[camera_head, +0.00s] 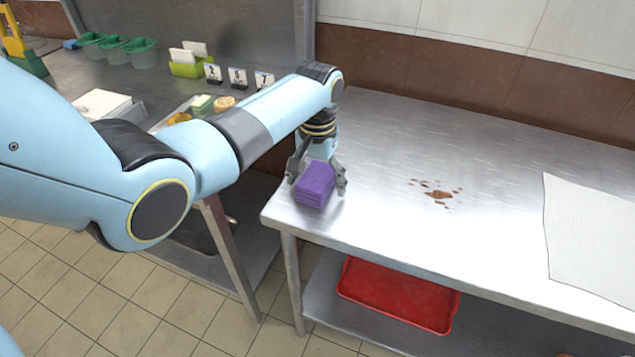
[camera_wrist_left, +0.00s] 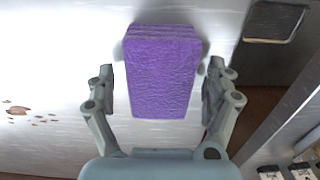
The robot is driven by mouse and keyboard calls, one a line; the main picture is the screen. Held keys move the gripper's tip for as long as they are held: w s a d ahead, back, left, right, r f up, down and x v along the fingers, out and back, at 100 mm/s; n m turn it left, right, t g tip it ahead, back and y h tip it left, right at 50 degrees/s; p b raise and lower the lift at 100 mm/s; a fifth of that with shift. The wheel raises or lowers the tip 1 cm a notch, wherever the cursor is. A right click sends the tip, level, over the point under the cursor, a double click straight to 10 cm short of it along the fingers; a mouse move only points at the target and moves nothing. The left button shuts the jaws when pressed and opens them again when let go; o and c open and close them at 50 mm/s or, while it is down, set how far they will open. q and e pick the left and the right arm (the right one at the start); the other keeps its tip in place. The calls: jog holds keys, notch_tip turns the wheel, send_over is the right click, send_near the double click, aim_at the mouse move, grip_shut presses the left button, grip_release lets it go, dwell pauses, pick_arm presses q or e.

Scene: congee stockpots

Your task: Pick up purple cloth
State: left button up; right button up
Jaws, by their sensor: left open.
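The purple cloth (camera_head: 315,184) is a folded, layered block on the left end of the metal table (camera_head: 400,130). In the left wrist view the cloth (camera_wrist_left: 162,75) sits between the two fingers, with a gap on each side. My left gripper (camera_head: 317,182) is open and reaches down around the cloth from above. It also shows in the left wrist view (camera_wrist_left: 160,90), its fingers on either side of the cloth. The right gripper is in neither view.
A brown spill (camera_head: 438,194) lies on the table to the right of the cloth. A white sheet (camera_head: 595,235) covers the table's right part. A red tray (camera_head: 398,294) is on the shelf below. A counter with green containers (camera_head: 140,53) and number cards (camera_head: 238,77) stands at left.

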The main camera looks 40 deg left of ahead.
aim_at(323, 173)
pick_arm(q)
jog(key=shift+c, duration=0.2)
jog(key=c, duration=1.2)
jog(key=shift+r, duration=0.5)
jog(key=r, duration=0.2)
jog(key=w+r, duration=0.1)
jog(key=shift+d+r, duration=0.35)
jog(key=shift+r, duration=0.05)
jog(key=shift+w+d+r+b, duration=0.35)
jog(key=shift+w+d+r, duration=0.7)
jog(key=shift+w+d, duration=0.2)
jog(key=shift+w+d+r+b, duration=0.4)
jog(key=shift+w+d+r, duration=0.7)
jog(key=shift+w, duration=0.25)
jog(key=shift+w+d+r+b, duration=0.35)
jog(key=shift+w+d+r, duration=0.65)
jog(key=shift+w+d, duration=0.25)
